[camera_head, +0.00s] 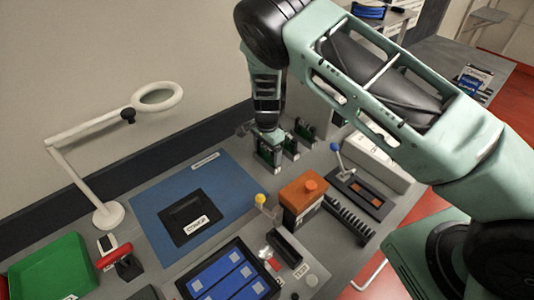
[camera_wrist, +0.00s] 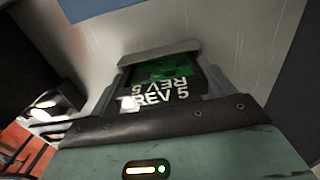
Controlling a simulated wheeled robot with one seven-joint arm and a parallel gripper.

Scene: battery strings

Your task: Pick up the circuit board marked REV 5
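The green circuit board marked REV 5 (camera_wrist: 160,78) fills the middle of the wrist view, with its white marking printed both upright and upside down. My gripper (camera_head: 267,130) points down at the row of upright boards at the back of the bench in the head view. It is right at the top of the leftmost board (camera_head: 268,154). In the wrist view, grey parts frame the REV 5 board closely at its top and sides. I cannot tell whether the fingers press on it. The markings are too small to read in the head view.
Two more upright boards, one in the middle (camera_head: 290,146) and one at the right (camera_head: 306,130), stand close beside the leftmost one. An orange box (camera_head: 302,195) and a yellow-knobbed lever (camera_head: 261,199) stand in front. A blue mat (camera_head: 165,205) lies left; a lamp (camera_head: 108,214) stands beyond it.

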